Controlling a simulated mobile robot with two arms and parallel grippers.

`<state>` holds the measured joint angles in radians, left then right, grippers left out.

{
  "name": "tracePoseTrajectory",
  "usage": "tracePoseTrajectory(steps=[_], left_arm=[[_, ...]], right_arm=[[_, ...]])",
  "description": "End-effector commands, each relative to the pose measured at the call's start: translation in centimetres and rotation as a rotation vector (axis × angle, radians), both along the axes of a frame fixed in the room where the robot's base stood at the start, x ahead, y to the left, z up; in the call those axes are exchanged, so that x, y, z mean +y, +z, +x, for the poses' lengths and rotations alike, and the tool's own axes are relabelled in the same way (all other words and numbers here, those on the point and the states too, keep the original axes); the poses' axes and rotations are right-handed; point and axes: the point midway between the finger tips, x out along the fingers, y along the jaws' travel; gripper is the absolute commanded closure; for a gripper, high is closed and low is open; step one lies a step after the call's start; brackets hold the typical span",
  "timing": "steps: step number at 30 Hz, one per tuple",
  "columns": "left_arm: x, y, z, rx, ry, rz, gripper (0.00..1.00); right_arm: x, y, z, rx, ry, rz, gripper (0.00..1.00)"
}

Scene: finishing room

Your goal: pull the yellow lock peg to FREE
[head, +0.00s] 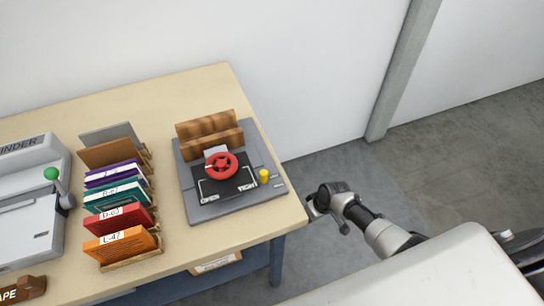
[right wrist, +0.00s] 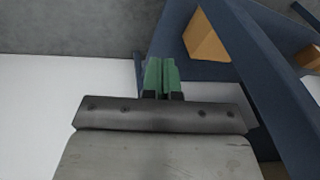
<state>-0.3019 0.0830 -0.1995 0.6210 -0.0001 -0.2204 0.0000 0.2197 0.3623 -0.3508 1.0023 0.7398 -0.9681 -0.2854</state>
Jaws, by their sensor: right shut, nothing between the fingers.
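The yellow lock peg (head: 264,176) stands upright at the right side of a grey press-like device (head: 212,205) on the table. A red handwheel (head: 221,166) sits at the middle of the device, over a dark plate with white lettering too small to read surely. My right gripper (head: 312,206) is beyond the table's right edge, apart from the peg. In the right wrist view its green fingertips (right wrist: 161,76) are together with nothing between them. My left gripper is not in view.
A rack of coloured, labelled books (head: 118,205) stands left of the device. A binder machine (head: 35,200) with a green-knobbed lever is at the far left. The tabletop (head: 190,95) behind is clear. Blue table legs (right wrist: 245,70) show close in the right wrist view.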

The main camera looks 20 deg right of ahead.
Motion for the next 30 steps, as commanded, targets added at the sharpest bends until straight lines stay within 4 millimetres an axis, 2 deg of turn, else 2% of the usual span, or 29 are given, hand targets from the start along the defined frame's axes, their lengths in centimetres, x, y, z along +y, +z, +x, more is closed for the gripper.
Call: tracePoseTrajectory(steps=[1, 2, 3, 6, 9, 12, 15, 17, 26, 30], left_arm=[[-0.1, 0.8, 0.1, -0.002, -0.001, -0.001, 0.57], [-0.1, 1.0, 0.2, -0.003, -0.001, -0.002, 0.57], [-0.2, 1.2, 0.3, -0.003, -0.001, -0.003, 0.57], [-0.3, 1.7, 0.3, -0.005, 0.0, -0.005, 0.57], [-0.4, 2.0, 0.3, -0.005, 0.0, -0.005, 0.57], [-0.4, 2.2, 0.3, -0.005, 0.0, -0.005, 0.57], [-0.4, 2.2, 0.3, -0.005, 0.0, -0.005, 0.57], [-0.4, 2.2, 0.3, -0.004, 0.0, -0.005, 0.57], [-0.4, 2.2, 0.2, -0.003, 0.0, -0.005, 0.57], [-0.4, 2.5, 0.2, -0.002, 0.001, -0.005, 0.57]], right_arm=[[0.1, 6.0, 4.2, -0.032, 0.063, 0.055, 1.0], [0.4, 9.1, 5.8, -0.038, 0.108, 0.092, 1.0], [0.9, 13.1, 7.5, -0.047, 0.174, 0.138, 1.0], [2.0, 22.3, 9.7, -0.063, 0.355, 0.234, 1.0], [2.6, 29.2, 9.9, -0.069, 0.518, 0.294, 1.0], [2.9, 33.4, 9.5, -0.069, 0.632, 0.328, 1.0], [3.0, 35.2, 9.0, -0.065, 0.688, 0.344, 1.0], [3.0, 35.5, 8.9, -0.064, 0.699, 0.347, 1.0], [3.1, 35.4, 8.9, -0.063, 0.696, 0.349, 1.0], [3.8, 34.6, 8.8, -0.061, 0.696, 0.351, 1.0]])
